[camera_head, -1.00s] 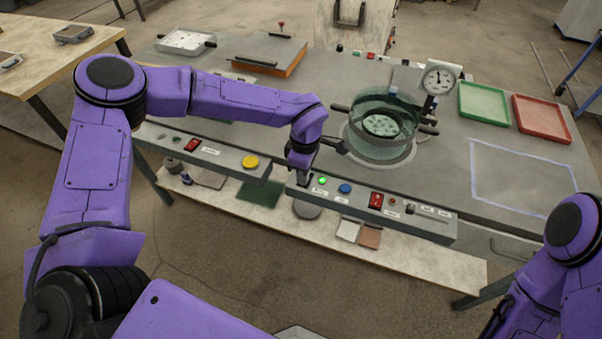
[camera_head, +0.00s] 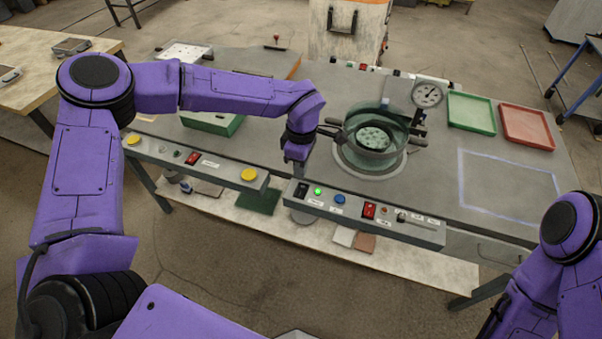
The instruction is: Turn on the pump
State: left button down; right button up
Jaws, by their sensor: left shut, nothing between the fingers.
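The front control panel (camera_head: 425,233) carries a black switch (camera_head: 302,190), a lit green lamp (camera_head: 318,191), a blue button (camera_head: 340,199), a red switch (camera_head: 368,210) and a small knob (camera_head: 402,215). Its labels are too small to read. A glass chamber (camera_head: 374,152) with a round gauge (camera_head: 428,95) stands behind the panel. My left gripper (camera_head: 297,158) is shut and empty, pointing down just behind and above the black switch, apart from it. Its fingertips are small and hard to make out. My right arm shows at the lower right; its gripper is out of view.
A second panel (camera_head: 215,168) with yellow buttons and a red switch lies to the left. A green tray (camera_head: 471,113) and a red tray (camera_head: 526,127) sit at the back right. The taped square (camera_head: 510,187) is empty. The chamber's handle is close to my left wrist.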

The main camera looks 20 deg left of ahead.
pick_arm(q)
notch_tip(320, 180, up, 7)
jog(key=shift+s+f+b, duration=0.2)
jog(key=shift+s+b, duration=0.2)
jog(key=shift+b, duration=0.05)
pick_arm(e)
jog(key=shift+f, duration=0.85)
pick_arm(q)
jog(key=s+a+f+m+t+y, duration=0.1)
jog(key=s+a+f+m+y, duration=0.15)
jog(key=f, duration=0.45)
jog(key=s+a+f+m+t+y, duration=0.15)
jog(key=s+f, duration=0.25)
jog(key=f, duration=0.4)
jog(key=s+a+f+m+t+y, duration=0.1)
jog(key=s+a+f+y, duration=0.25)
jog(key=f, duration=0.35)
jog(key=s+a+f+m+h, duration=0.2)
jog(key=s+f+m, duration=0.1)
jog(key=s, duration=0.6)
jog(key=s+a+f+m+h+b, duration=0.1)
jog(key=s+a+f+m+h, duration=0.1)
jog(key=s+f, duration=0.3)
jog(key=shift+s+m, duration=0.9)
jog(key=shift+s, duration=1)
pick_arm(e)
jog(key=shift+w+f, duration=0.1)
jog(key=shift+f, duration=0.65)
